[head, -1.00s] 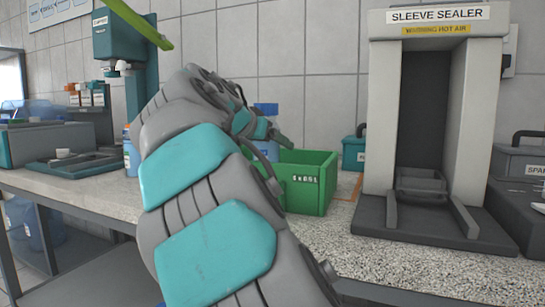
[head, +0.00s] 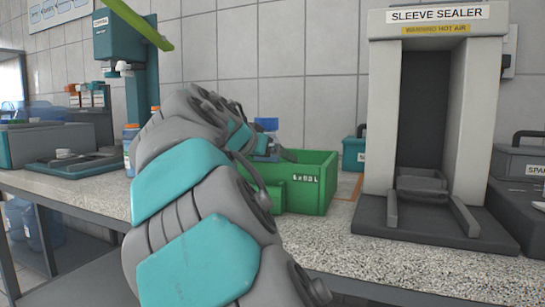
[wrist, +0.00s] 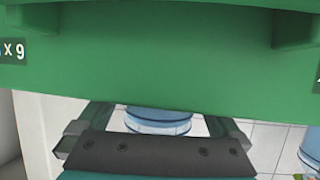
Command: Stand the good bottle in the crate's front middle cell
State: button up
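The green crate (head: 307,190) stands on the bench in the head view. Its wall fills the upper part of the wrist view (wrist: 150,65) and hides my fingertips; its cells are not visible. My gripper is at the crate, largely behind my arm in the head view. A blue piece (head: 266,124) above the crate moves with my arm and seems to belong to this bottle. The finger contact is hidden.
A teal box (head: 353,153) stands behind the crate. Another bottle (head: 130,150) stands left of my arm. A green strip (head: 138,22) crosses the top left.

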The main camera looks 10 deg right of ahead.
jog(key=shift+r, duration=0.25)
jog(key=v, duration=1.2)
